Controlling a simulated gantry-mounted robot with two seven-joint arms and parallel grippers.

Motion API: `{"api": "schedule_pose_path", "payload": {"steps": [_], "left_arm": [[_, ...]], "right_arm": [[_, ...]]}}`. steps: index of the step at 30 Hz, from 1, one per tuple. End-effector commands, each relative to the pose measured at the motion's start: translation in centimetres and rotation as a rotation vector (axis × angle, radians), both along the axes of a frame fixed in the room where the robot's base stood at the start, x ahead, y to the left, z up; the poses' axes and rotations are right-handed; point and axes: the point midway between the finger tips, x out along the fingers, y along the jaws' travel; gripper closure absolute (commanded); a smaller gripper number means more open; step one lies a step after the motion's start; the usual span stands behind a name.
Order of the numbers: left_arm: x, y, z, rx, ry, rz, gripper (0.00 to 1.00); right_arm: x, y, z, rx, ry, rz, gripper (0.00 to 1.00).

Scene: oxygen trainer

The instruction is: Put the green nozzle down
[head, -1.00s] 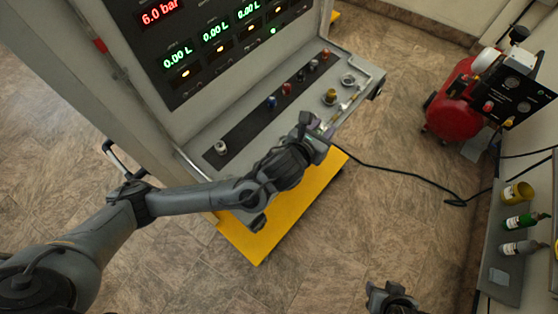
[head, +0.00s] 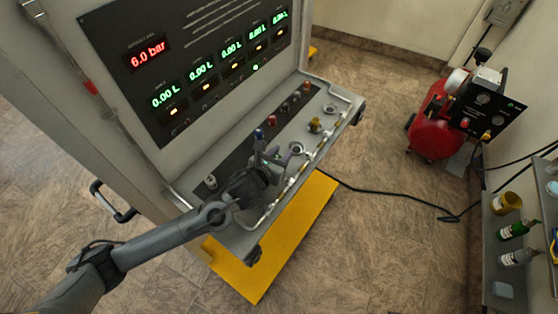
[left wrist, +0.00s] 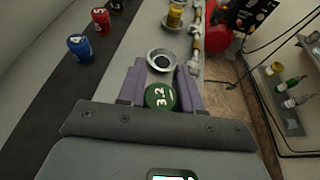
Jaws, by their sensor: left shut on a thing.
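The green nozzle (left wrist: 160,97), marked 3.2, sits between the fingers of my left gripper (left wrist: 161,88), which is shut on it. In the head view my left gripper (head: 274,160) is over the machine's grey ledge (head: 228,218). An empty round metal socket (left wrist: 161,60) lies just beyond the nozzle in the left wrist view; it also shows in the head view (head: 296,148). The nozzle's lower end is hidden, and I cannot tell whether it touches the ledge. My right gripper is out of view.
A blue nozzle (left wrist: 79,47) and a red one (left wrist: 101,21) stand on the dark strip. A yellow nozzle (head: 315,125) stands farther along the ledge beside the pipe (head: 330,140). A red compressor (head: 430,125) and a shelf with bottles (head: 512,229) are at the right.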

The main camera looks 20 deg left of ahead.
Motion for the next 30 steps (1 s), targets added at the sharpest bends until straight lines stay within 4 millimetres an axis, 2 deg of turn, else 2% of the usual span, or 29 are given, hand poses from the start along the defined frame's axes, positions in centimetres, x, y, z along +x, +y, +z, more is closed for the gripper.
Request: {"api": "schedule_pose_path", "payload": {"steps": [7,15,28,29,30], "left_arm": [[0.1,0.4,-1.0,-0.001,0.001,-0.001,0.97],[0.1,0.4,-4.1,-0.001,0.001,0.0,0.97],[0.1,0.4,-4.6,0.001,-0.001,0.0,0.97],[0.1,0.4,-4.6,0.001,0.0,0.0,0.62],[0.1,0.4,-4.6,0.001,0.0,0.0,0.56]], "right_arm": [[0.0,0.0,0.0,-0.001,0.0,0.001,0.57],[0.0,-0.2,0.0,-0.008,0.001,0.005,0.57],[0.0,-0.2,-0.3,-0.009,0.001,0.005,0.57],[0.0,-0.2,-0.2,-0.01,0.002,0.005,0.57],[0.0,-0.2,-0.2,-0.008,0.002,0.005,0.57]]}}
